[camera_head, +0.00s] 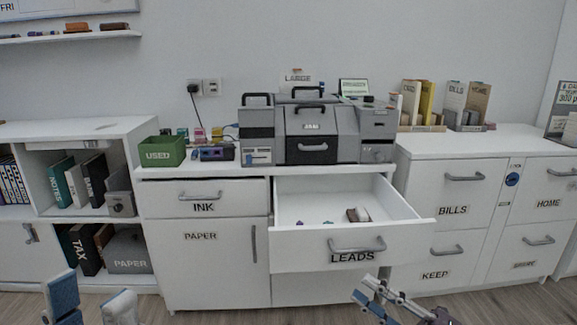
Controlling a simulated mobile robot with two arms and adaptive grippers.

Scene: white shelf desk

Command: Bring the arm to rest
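My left gripper (91,296) shows at the bottom left edge. Its two blue-and-white fingers stand apart with nothing seen between them, and the rest is cut off by the frame. My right gripper (372,292) shows at the bottom, in front of and below the LEADS drawer (300,257). It points up and to the left, and I cannot tell how far its fingers are apart. No object shows in it. The LEADS drawer is pulled out and holds a dark brown item (358,215) and a few small purple and blue pieces.
The open drawer juts out above my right gripper. The INK drawer (228,198) and PAPER door (203,265) are shut. A green USED bin (162,152) and grey printer-like machine (318,135) stand on the desk. Shelves with binders are at left, a BILLS cabinet (452,190) at right.

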